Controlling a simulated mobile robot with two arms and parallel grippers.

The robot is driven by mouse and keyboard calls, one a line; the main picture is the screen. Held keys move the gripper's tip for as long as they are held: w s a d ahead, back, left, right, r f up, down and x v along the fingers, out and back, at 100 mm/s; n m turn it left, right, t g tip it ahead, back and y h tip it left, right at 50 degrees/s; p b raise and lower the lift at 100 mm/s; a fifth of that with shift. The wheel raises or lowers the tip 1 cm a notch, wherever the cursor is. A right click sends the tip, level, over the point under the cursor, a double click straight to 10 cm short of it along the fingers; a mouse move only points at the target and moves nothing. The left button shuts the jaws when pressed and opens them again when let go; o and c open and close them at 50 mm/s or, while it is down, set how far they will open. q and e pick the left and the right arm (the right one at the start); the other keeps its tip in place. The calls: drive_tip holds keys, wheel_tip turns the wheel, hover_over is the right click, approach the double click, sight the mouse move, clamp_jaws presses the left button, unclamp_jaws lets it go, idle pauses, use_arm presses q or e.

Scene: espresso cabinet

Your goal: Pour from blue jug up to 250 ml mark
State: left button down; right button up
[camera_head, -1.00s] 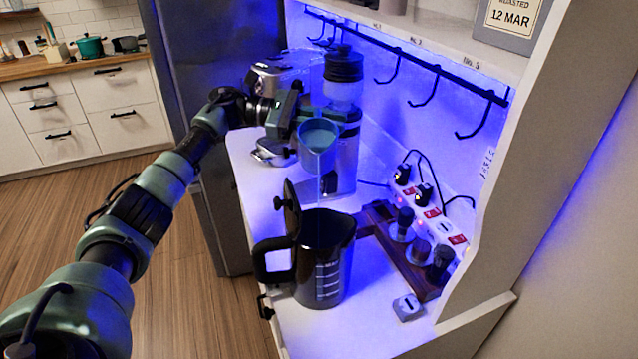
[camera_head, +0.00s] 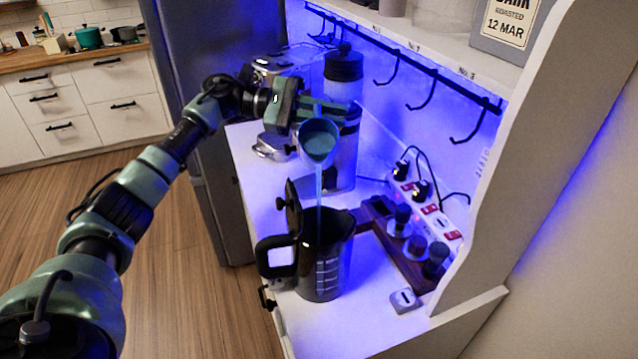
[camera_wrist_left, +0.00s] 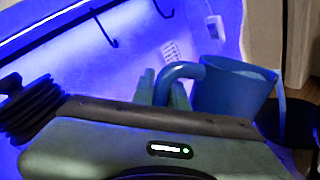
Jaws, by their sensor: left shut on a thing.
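The blue jug (camera_head: 318,141) is tilted above the counter, and a stream of liquid runs from its lip down into the black kettle. My left gripper (camera_head: 312,108) is shut on the jug's handle; in the left wrist view the blue jug (camera_wrist_left: 232,92) is seen with its curved handle between the fingers. The black kettle (camera_head: 327,255) stands upright on the counter with its lid raised and white measuring marks on its side. The liquid level inside it cannot be made out. My right gripper is not in view.
A coffee grinder (camera_head: 343,75) stands behind the jug, beside a silver espresso machine (camera_head: 268,72). A wooden rack with several dark-topped tools (camera_head: 415,250) and a small square scale (camera_head: 405,300) are right of the kettle. Hooks hang from a rail (camera_head: 420,65) above.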

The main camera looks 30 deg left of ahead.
use_arm(q)
drive_tip(key=shift+s+d+r, duration=0.1)
drive_tip(key=shift+d+r, duration=0.05)
drive_tip(key=shift+r, duration=0.15)
drive_tip(key=shift+m+p, duration=0.3)
drive_tip(key=shift+s+d+r+m+p, duration=0.15)
drive_tip(key=shift+s+r+m+p, duration=0.15)
drive_tip(key=shift+s+r, duration=0.15)
drive_tip(key=shift+w+d+r, duration=0.1)
drive_tip(key=shift+w+r, duration=0.05)
